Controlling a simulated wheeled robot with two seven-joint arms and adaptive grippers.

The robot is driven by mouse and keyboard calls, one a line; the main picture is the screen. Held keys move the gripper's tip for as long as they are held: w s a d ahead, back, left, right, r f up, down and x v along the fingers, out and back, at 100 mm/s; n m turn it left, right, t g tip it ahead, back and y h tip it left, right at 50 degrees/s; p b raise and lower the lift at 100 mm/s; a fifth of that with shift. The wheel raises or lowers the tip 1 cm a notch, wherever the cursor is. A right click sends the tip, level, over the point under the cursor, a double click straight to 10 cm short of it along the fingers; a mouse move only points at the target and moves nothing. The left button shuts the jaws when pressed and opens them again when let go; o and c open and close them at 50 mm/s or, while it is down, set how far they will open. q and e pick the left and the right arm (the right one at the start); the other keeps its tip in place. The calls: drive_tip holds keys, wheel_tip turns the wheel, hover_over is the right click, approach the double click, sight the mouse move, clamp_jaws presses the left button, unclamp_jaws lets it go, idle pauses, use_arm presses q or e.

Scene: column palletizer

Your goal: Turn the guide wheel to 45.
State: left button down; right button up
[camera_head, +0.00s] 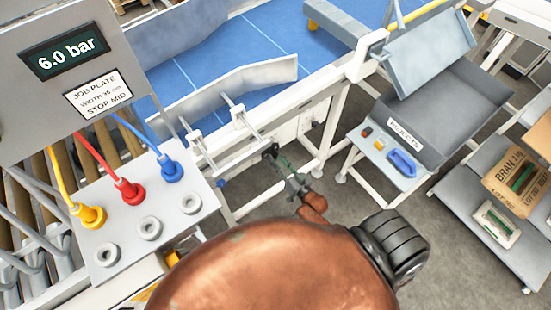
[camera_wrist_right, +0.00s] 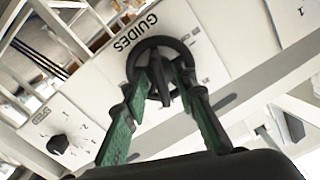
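The guide wheel (camera_wrist_right: 133,62) is a black ring with a dark hub and pointer-like bar, on a white panel lettered GUIDES, in the right wrist view. My right gripper (camera_wrist_right: 167,72) has green-padded fingers that reach to the wheel, one on each side of the hub. The fingers stand apart, with a gap around the central bar; I see no clear clamping. The fingertips cover part of the ring and of the scale, so I cannot read the setting. In the head view my right gripper (camera_head: 272,152) is at the conveyor's side frame. My left gripper is not in view.
A SPEED knob (camera_wrist_right: 58,145) sits on the same panel. The blue conveyor (camera_head: 240,45) has white guide rails (camera_head: 235,88). A grey control box (camera_head: 60,50) reading 6.0 bar stands left, with coloured hoses.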

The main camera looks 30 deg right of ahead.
drive_tip(key=s, duration=1.1)
drive_tip(key=shift+d, duration=0.45)
